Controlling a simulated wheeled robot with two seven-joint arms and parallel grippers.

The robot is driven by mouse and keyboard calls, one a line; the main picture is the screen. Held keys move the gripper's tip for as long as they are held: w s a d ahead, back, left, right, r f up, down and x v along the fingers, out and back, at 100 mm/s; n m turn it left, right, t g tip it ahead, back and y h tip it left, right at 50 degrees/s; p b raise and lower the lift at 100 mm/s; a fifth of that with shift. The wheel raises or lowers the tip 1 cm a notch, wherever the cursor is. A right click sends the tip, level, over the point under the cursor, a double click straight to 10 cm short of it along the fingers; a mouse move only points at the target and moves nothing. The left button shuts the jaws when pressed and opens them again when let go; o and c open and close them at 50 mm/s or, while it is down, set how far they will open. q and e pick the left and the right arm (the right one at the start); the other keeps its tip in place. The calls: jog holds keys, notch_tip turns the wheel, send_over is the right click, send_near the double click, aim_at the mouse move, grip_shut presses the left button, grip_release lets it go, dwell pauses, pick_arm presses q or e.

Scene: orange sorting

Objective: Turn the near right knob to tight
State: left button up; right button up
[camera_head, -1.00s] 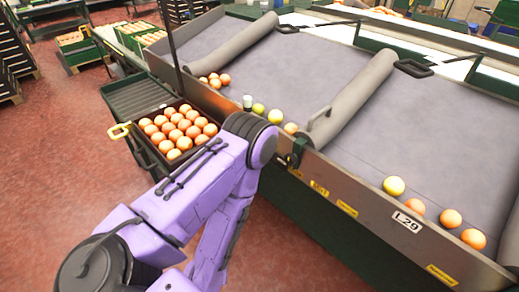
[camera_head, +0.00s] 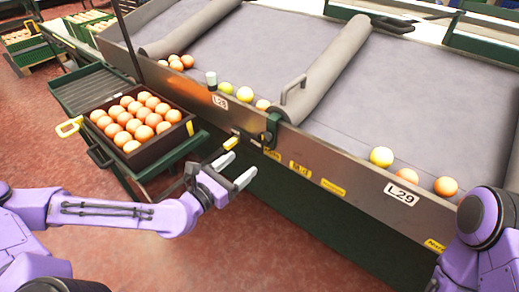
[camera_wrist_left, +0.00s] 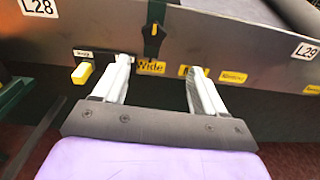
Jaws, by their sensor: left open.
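A dark knob (camera_head: 271,129) with a green part sits on the front metal panel of the sorting table, below the right grey roller. In the left wrist view the dark knob (camera_wrist_left: 153,28) stands upright with a yellow mark near its middle. Yellow labels lie below it, one reading "Wide" (camera_wrist_left: 151,67). My left gripper (camera_head: 237,168) is open and empty in front of the panel, below and left of the knob, apart from it. In the wrist view its fingers (camera_wrist_left: 160,70) point at the panel below the knob. My right gripper is out of view.
A crate of oranges (camera_head: 164,146) stands on a green stand at left. Several fruits lie along the panel's inner edge.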

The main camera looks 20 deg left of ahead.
aim_at(263, 139)
pick_arm(q)
jog(key=shift+n+t, duration=0.3)
jog(key=b+x, duration=0.2)
jog(key=x, duration=0.1)
jog(key=b+x, duration=0.2)
jog(key=x, duration=0.2)
jog(key=a+b+x, duration=0.1)
jog(key=b+x, duration=0.1)
jog(key=x, duration=0.1)
jog(key=shift+w+d+r+b, duration=0.1)
jog(key=shift+w+r+b, duration=0.3)
jog(key=c, duration=1.1)
jog(key=shift+o, duration=0.2)
